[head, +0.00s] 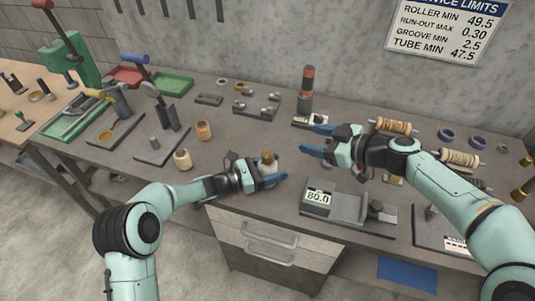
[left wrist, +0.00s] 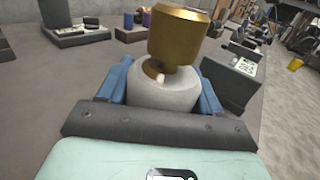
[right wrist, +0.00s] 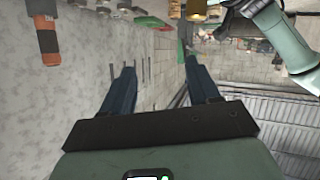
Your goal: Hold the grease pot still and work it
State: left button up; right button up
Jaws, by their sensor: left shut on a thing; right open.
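The grease pot has a pale grey body (left wrist: 165,95) and a brass-coloured top (left wrist: 178,35) with a short spout at its side. It stands upright between the blue fingers of my left gripper (left wrist: 163,88), which is shut on its body. In the head view the pot (head: 267,160) is small and partly hidden by that gripper, near the front edge of the bench. My right gripper (head: 316,139) is open and empty, above the bench to the right of the pot and farther back. Its fingers also show apart in the right wrist view (right wrist: 160,88).
A gauge block reading 80.0 (head: 318,198) stands right of the pot. Lever presses (head: 160,140), green and red trays (head: 171,84), an orange-banded cylinder (head: 307,85) and spools (head: 393,126) line the bench.

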aim_at(270, 155)
jog(key=s+a+f+g+y, duration=0.1)
jog(key=s+a+f+g, duration=0.1)
jog(key=s+a+f, duration=0.15)
jog(key=shift+m, duration=0.3)
jog(key=x, duration=1.1)
jog(key=shift+w+d+f, duration=0.1)
jog(key=shift+w+f, duration=0.2)
jog(key=shift+w, duration=0.15)
jog(key=shift+c, duration=0.2)
jog(key=c, duration=0.9)
